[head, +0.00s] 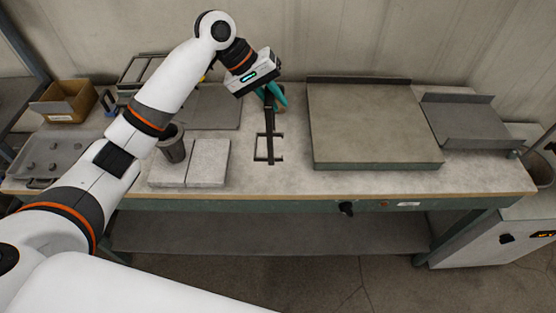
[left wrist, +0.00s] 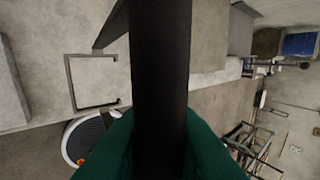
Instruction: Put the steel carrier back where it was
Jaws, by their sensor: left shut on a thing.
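The steel carrier (head: 269,135) is a dark bar handle with a square open frame at its lower end. My left gripper (head: 272,97) is shut on the upper part of its handle, with teal fingers on both sides. In the left wrist view the dark handle (left wrist: 160,70) runs up between the teal fingers (left wrist: 160,145), and the square frame shows at the left. The frame appears over bare worktop, right of two pale blocks; I cannot tell whether it touches the surface. My right gripper is not in view.
Two pale blocks (head: 208,162) and a dark grey cup (head: 172,150) stand left of the carrier. A large raised grey slab (head: 375,125) is close on its right. A cardboard box (head: 68,102) and a grey tray (head: 48,158) are at far left. Bare worktop (head: 245,180) lies along the front.

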